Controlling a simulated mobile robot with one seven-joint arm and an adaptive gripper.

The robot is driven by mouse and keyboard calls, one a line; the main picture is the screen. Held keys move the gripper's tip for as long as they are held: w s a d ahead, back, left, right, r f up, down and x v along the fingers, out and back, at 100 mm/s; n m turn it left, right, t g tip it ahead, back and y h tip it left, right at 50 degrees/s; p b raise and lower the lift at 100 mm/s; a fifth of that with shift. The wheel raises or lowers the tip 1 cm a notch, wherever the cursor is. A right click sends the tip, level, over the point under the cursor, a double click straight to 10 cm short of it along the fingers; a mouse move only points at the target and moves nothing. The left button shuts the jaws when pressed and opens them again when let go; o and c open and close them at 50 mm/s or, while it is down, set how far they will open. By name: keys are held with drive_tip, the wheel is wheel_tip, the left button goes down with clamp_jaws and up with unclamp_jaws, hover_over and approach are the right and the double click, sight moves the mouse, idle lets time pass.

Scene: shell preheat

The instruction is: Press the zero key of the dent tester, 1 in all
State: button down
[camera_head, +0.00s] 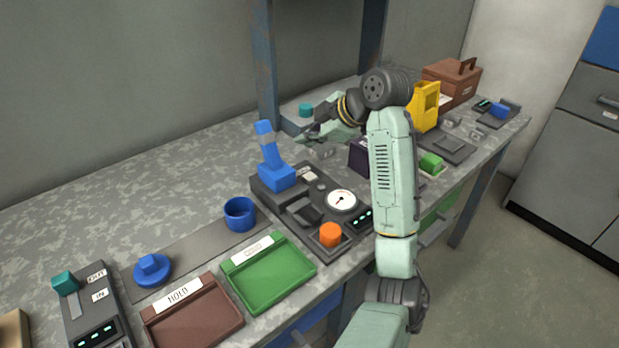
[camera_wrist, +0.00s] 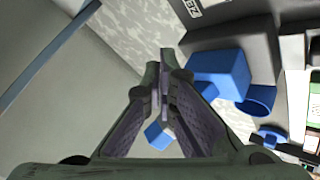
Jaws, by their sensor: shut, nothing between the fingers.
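The dent tester appears to be the dark grey device (camera_head: 268,192) with an upright blue lever (camera_head: 267,143), a white round dial (camera_head: 342,201) and a small lit display (camera_head: 363,218). An orange round part (camera_head: 330,235) stands at its front corner. A small dark round part (camera_head: 320,188) sits beside the dial. No lettering is legible enough to tell which is the zero key. My gripper (camera_head: 312,134) is behind and above the tester, right of the lever, apart from it. In the wrist view my gripper (camera_wrist: 165,62) has its fingertips together and empty. A blue block (camera_wrist: 222,72) shows beside them.
A green tray (camera_head: 270,284), a brown HOLD tray (camera_head: 195,325), a blue cup (camera_head: 240,214) and a blue knobbed disc (camera_head: 152,270) lie left of the tester. A yellow piece (camera_head: 425,105) and brown case (camera_head: 452,80) stand right. A blue-grey post (camera_head: 265,70) rises behind.

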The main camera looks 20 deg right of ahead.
sight(308, 178)
wheel_tip(308, 178, down, 8)
drive_tip(key=b, duration=0.4)
drive_tip(key=shift+r+b, duration=0.1)
drive_tip(key=shift+b, duration=0.3)
idle(0.9)
drive_tip(key=shift+f+b, duration=0.3)
drive_tip(key=shift+f, duration=0.1)
drive_tip(key=shift+f+b, duration=0.3)
drive_tip(key=shift+f, duration=0.15)
idle(0.5)
idle(0.3)
drive_tip(key=shift+r+p, duration=0.65)
drive_tip(key=shift+r, duration=0.25)
drive_tip(key=shift+r+p, duration=1.8)
drive_tip(key=shift+r, duration=0.75)
